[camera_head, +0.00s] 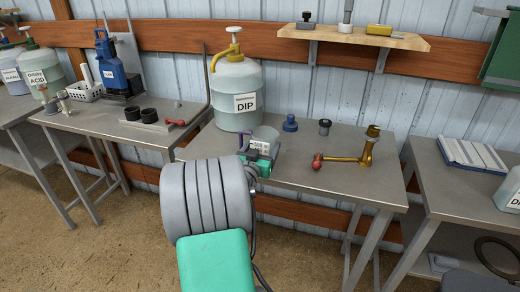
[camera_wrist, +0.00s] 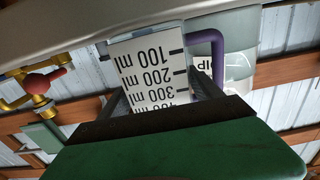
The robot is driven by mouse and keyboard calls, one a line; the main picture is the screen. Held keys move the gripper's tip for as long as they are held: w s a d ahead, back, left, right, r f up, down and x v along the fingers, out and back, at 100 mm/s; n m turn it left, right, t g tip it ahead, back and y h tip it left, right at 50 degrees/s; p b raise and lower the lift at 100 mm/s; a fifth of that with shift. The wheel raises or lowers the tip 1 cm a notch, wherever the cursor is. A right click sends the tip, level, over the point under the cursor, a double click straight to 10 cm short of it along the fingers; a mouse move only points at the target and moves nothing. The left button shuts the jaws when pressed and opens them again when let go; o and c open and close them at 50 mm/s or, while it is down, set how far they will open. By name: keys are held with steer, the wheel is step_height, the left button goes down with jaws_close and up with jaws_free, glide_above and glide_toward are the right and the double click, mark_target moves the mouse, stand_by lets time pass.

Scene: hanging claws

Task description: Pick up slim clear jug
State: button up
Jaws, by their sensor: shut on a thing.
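In the wrist view, which is upside down, the jug (camera_wrist: 148,68) shows a white scale with black ml marks and a purple handle (camera_wrist: 212,42). My gripper (camera_head: 258,161) has its fingers on either side of the jug and is shut on it. I cannot tell whether the jug's base touches the table.
The white DIP container (camera_head: 237,92) with a yellow pump stands close behind. A blue cap (camera_head: 290,123), a dark cup (camera_head: 324,127) and a brass valve with a red knob (camera_head: 350,157) are to the right on the metal table (camera_head: 310,182). A wooden shelf (camera_head: 350,37) hangs above.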

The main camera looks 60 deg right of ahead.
steer(key=c, duration=0.8)
